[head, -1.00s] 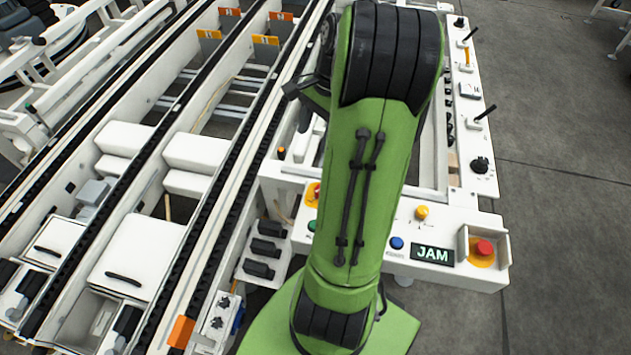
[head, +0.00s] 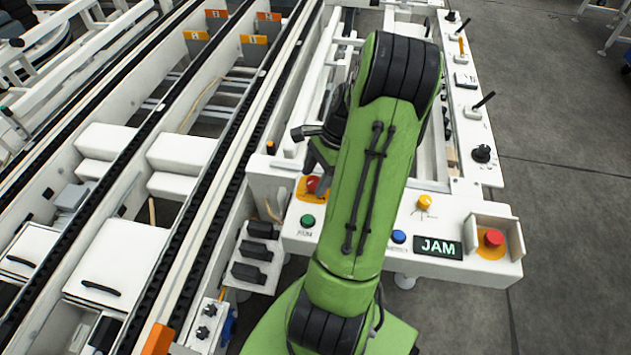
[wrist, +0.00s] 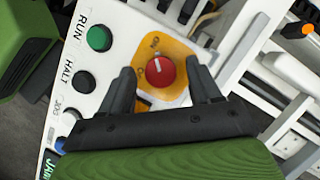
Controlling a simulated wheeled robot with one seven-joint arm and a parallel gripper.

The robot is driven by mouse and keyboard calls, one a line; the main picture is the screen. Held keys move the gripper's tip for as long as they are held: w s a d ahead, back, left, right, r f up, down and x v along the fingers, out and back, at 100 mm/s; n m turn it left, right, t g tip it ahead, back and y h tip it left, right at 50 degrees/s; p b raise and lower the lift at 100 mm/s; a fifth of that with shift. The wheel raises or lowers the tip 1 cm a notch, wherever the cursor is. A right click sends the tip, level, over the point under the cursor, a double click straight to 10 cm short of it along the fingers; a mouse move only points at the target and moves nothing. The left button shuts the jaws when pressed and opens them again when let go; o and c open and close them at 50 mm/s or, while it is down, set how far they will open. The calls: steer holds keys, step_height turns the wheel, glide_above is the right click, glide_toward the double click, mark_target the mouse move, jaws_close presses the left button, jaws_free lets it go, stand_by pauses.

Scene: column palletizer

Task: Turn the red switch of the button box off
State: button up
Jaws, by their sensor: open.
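The red switch (wrist: 161,71) is a round red knob with a white pointer line on a yellow plate (wrist: 183,50) of the white button box. In the wrist view it sits between and just beyond the two fingertips of my gripper (wrist: 162,80), which is open and empty. The fingers stand on either side of the knob; I cannot tell how far above it they are. In the head view the red switch (head: 312,184) shows at the box's left end, beside my gripper (head: 318,160), which is partly hidden by my green arm. The button box (head: 455,268) has a lit JAM display.
A green RUN button (wrist: 99,38) and a black HALT button (wrist: 84,82) lie beside the switch. A blue button (head: 398,237), a yellow knob (head: 424,202) and a shrouded red button (head: 493,237) sit further right. Conveyor rails (head: 215,165) run along the left.

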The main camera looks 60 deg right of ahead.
steer(key=shift+a+f, duration=0.1)
steer(key=shift+f, duration=0.15)
steer(key=c, duration=1)
steer(key=shift+r, duration=0.1)
steer(key=shift+c, duration=0.2)
